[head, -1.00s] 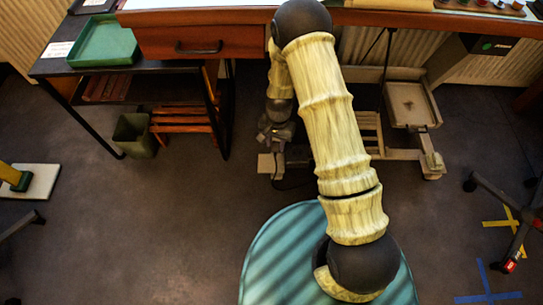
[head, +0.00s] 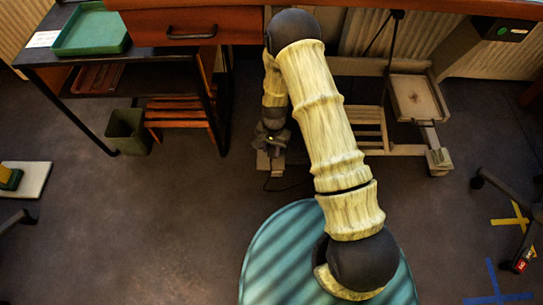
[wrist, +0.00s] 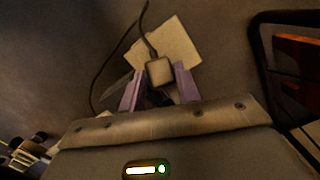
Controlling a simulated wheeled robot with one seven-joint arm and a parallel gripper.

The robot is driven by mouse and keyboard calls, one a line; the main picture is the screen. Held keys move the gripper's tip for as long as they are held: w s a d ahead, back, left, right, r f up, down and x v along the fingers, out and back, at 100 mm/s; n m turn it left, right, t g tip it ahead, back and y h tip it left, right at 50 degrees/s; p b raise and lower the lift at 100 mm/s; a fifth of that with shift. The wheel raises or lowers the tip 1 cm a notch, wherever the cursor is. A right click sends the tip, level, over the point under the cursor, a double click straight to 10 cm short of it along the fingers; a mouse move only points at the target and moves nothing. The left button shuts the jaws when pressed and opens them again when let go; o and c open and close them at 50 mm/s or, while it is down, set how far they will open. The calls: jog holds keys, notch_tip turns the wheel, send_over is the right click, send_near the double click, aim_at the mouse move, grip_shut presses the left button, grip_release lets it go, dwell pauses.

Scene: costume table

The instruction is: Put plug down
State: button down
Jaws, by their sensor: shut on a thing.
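The plug (wrist: 160,71) is a small brown block with a dark cable leaving its top side. In the wrist view it sits between the two purple fingers of my gripper (wrist: 158,76), which is shut on it. A pale square plate (wrist: 178,44) lies on the floor just beyond and partly under the plug in that view. I cannot tell whether the plug touches the plate. In the head view my gripper (head: 271,142) is low beneath the desk, near the plate (head: 263,162); the plug is too small to make out there.
A wooden desk (head: 190,32) overhangs the arm. A black side table (head: 85,70) with a green tray (head: 92,33) stands left, with a bin (head: 127,132) below. Open floor lies at the front left.

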aim_at(271, 152)
jog(key=shift+a+f+b, duration=0.1)
jog(key=shift+f+b, duration=1.05)
jog(key=shift+f, duration=0.75)
jog(key=c, duration=1)
grip_release()
jog(key=shift+f, duration=0.15)
jog(key=shift+c, duration=0.2)
jog(key=shift+r, duration=0.2)
jog(key=shift+w+d+r+p, duration=0.2)
jog(key=shift+r+p, duration=1)
jog(key=shift+r, duration=0.7)
jog(key=shift+w+d+r+p, duration=0.15)
jog(key=shift+r+p, duration=1)
jog(key=shift+r, duration=0.7)
